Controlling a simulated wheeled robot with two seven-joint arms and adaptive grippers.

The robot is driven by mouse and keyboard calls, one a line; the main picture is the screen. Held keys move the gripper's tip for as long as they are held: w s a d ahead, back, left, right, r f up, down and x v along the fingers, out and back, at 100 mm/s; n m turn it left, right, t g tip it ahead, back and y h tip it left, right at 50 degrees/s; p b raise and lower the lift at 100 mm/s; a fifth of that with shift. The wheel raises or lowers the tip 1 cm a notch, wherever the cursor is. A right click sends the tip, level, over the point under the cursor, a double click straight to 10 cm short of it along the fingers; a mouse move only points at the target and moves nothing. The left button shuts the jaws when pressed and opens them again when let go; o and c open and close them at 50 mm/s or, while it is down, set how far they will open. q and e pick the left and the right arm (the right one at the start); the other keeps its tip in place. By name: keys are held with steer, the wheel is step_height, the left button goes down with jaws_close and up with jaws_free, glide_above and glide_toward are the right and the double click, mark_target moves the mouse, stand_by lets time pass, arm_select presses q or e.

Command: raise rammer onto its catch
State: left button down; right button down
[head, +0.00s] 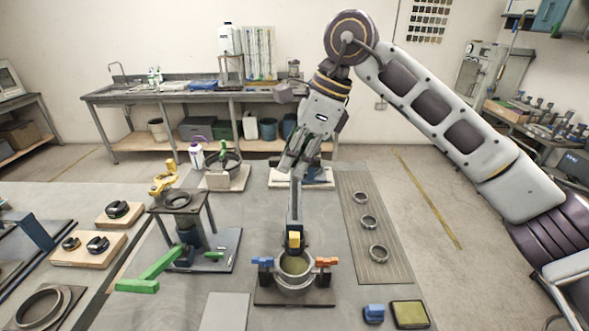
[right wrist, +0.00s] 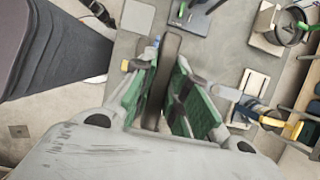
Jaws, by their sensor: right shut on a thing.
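An upright dark bar (head: 294,205), which looks like the rammer, stands over a round grey mould (head: 295,284) with olive-coloured fill. A yellow block (head: 294,240) sits at the bar's lower front. A blue clamp (head: 262,262) and an orange clamp (head: 327,262) flank the mould. My right gripper (head: 294,165) is at the upper end of the bar. In the right wrist view, the green-padded fingers of my right gripper (right wrist: 166,100) are close around a dark bar (right wrist: 172,60). I cannot tell which part is the catch. My left gripper is out of view.
A green lever (head: 152,270) and a dark stand (head: 180,200) with a yellow part are left of the mould. Several rings lie on a ribbed mat (head: 375,235) at right. A blue piece (head: 373,313) and an olive-topped block (head: 409,314) lie at front right.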

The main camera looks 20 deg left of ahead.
steer(key=shift+w+r, duration=0.1)
steer(key=shift+r, duration=0.3)
steer(key=c, duration=1.8)
jaws_free()
steer(key=o, duration=0.4)
steer(key=shift+f, duration=0.15)
steer(key=shift+v, duration=6)
